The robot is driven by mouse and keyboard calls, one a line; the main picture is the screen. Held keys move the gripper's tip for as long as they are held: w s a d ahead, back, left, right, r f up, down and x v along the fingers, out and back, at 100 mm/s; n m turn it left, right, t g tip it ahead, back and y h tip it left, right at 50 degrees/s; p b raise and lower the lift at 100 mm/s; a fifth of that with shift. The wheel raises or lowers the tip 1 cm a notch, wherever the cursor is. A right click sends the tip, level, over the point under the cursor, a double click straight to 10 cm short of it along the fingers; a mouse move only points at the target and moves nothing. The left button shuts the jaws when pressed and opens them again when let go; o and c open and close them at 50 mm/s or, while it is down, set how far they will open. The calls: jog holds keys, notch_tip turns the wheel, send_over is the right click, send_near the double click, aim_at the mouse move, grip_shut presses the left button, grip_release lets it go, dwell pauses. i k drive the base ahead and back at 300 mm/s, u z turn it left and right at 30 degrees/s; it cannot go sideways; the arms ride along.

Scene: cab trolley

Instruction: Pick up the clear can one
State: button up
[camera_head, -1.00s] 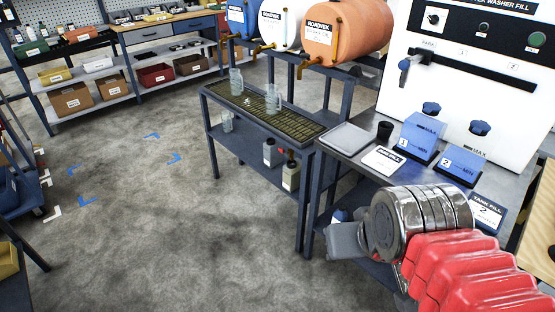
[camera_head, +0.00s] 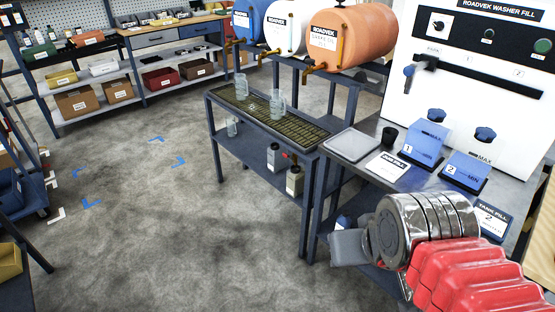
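Two clear can-like vessels stand upright on the grated top of a dark stand: one farther back (camera_head: 241,88) and one nearer (camera_head: 277,104). A third, smaller-looking clear vessel (camera_head: 231,128) is lower, by the stand's lower shelf. No number is readable on any of them, so I cannot tell which is can one. My gripper (camera_head: 347,248) is at the lower right, in front of the right-hand table and well apart from the vessels. Only its grey end shows beside my arm's wrist; its fingers are not clear.
Blue, white and orange drums (camera_head: 350,38) with taps stand behind the grate (camera_head: 305,126). Two bottles (camera_head: 294,180) are on the lower shelf. Blue blocks marked 1 (camera_head: 424,143) and 2 (camera_head: 464,171) stand on the right table. The floor (camera_head: 150,240) at left is open.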

aim_at(295, 176)
jog(key=u, duration=0.4)
jog(key=i, duration=1.95)
jog(key=u, duration=1.5)
